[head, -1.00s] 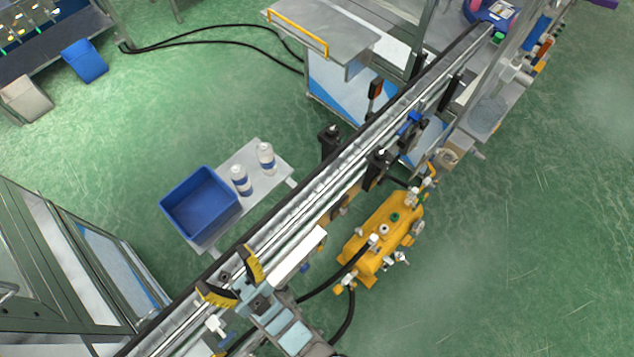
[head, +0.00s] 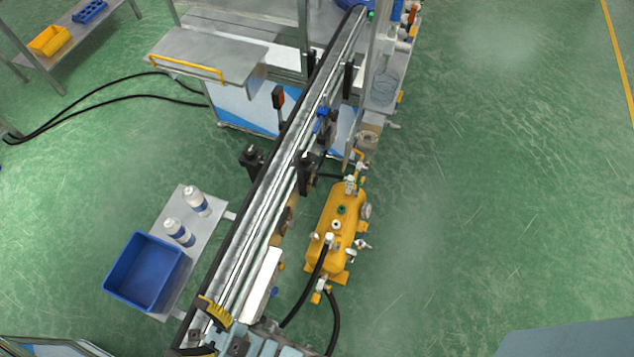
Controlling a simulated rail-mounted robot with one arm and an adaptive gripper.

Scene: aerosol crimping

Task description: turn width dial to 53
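I cannot make out a width dial or any numbers in the head view. A long conveyor (head: 262,205) with metal rails runs from the bottom left up to the top right. Two dark upright fittings stand at its sides, one on the left (head: 252,158) and one on the right (head: 305,172). They are too small to tell whether either carries a dial. Yellow and black curved pieces (head: 216,311) sit at the conveyor's near end. My gripper is not in view.
A yellow tank (head: 325,245) with valves and black hoses stands right of the conveyor. Left of it, a small side table (head: 183,215) holds two white bottles and a blue bin (head: 146,272). A metal machine table (head: 207,57) stands behind. Green floor is open at right.

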